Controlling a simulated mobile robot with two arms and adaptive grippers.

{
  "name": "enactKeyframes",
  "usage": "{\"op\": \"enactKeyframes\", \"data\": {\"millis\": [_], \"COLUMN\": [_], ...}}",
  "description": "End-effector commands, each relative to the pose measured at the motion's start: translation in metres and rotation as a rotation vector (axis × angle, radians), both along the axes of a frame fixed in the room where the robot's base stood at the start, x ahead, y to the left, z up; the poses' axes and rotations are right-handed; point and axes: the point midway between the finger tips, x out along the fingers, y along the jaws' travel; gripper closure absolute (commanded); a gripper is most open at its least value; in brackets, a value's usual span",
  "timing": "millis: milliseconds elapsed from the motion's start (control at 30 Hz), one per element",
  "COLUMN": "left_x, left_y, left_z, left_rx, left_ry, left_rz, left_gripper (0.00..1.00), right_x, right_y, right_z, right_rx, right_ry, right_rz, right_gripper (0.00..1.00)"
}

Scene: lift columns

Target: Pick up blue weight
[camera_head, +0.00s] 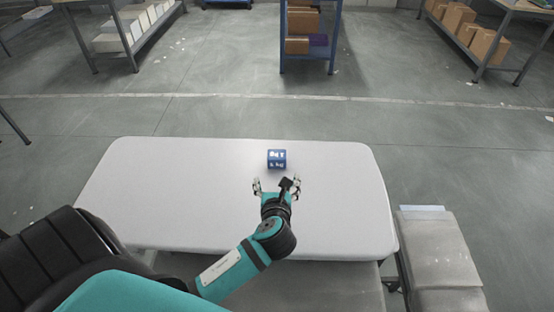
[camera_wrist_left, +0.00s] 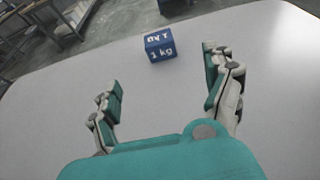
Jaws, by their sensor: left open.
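A blue weight (camera_head: 277,159), a small cube with white lettering, sits on the white table (camera_head: 150,190) toward its far side. In the left wrist view the blue weight (camera_wrist_left: 160,45) reads "1 kg" and lies ahead of the fingers, nearer the top of the picture. My left gripper (camera_head: 277,184) is open and empty, just on the near side of the weight, with its fingers apart and pointing toward it. It also shows in the left wrist view (camera_wrist_left: 162,95), with a gap between the fingertips and the weight. My right gripper is not in view.
The rest of the tabletop is bare. A grey padded bench or box (camera_head: 440,250) stands to the right of the table. Shelves with cardboard boxes (camera_head: 460,20) and a blue rack (camera_head: 308,40) stand far back across open floor.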

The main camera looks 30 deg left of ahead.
Motion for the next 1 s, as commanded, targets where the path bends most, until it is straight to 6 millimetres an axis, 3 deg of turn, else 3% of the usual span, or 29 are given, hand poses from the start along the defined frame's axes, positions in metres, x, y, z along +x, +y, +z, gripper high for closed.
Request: {"op": "enactKeyframes", "data": {"millis": [400,667,1000], "left_x": [0.068,0.084,0.119], "left_y": [0.045,0.055,0.079], "left_z": [-0.031,-0.040,-0.055], "left_rx": [0.000,-0.002,-0.002], "left_ry": [0.000,0.000,0.000], "left_rz": [0.001,0.000,0.001], "left_gripper": [0.15,0.15,0.15], "right_x": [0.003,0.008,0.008], "right_y": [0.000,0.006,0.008], "right_z": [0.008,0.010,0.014], "right_rx": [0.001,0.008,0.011], "right_ry": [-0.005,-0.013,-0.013], "right_rz": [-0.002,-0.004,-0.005], "right_gripper": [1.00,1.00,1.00]}}
